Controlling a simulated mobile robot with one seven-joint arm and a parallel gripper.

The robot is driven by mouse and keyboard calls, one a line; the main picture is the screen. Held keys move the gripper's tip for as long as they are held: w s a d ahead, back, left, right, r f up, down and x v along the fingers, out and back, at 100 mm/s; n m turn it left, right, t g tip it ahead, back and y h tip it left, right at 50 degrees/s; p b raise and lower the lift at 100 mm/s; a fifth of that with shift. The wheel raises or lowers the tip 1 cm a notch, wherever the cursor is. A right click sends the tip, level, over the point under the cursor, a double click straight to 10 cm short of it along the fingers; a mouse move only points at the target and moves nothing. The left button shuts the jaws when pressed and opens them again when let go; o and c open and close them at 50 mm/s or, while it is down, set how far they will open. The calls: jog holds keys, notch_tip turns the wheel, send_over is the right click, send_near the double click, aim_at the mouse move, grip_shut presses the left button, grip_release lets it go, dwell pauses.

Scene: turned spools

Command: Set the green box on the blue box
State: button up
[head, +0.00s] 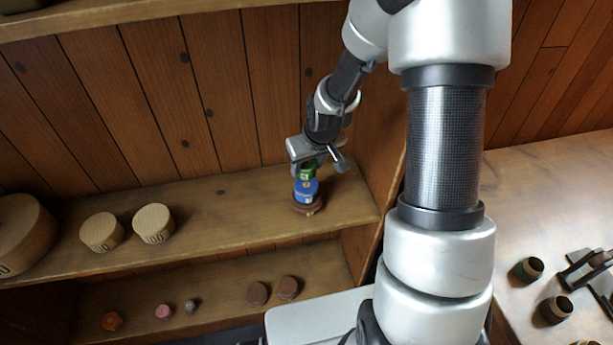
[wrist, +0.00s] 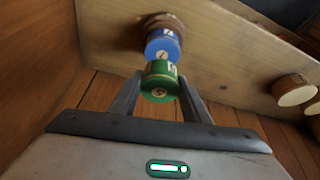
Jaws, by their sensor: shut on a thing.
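The green box (head: 307,173) is a small round piece; it also shows in the wrist view (wrist: 160,82). My gripper (head: 312,165) is shut on it, with one finger on each side in the wrist view (wrist: 160,95). The blue box (head: 306,192) is a round piece right below the green one, and in the wrist view (wrist: 163,46) it shows just beyond it. The green box looks in line with the blue one; I cannot tell whether they touch. The blue box stands on a brown round piece (head: 306,207) on the upper shelf.
The upper shelf (head: 230,207) also holds pale wooden round pieces (head: 153,223) to the left. A side wall (head: 378,150) stands close to the right of the stack. Several small pieces, such as a pink one (head: 163,311), lie on the lower shelf. The shelf between is clear.

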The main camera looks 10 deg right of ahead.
aim_at(308, 175)
jog(key=shift+f, duration=2.3)
jog(key=shift+f+b, duration=0.2)
jog(key=shift+b, duration=0.1)
jog(key=o, duration=1)
jog(key=shift+o, duration=0.2)
jog(key=shift+r, duration=0.1)
jog(key=shift+r, duration=0.5)
jog(key=p+v, duration=0.1)
jog(key=v, duration=1)
jog(key=shift+s+p, duration=0.2)
jog(key=shift+p, duration=0.15)
jog(key=shift+d, duration=0.1)
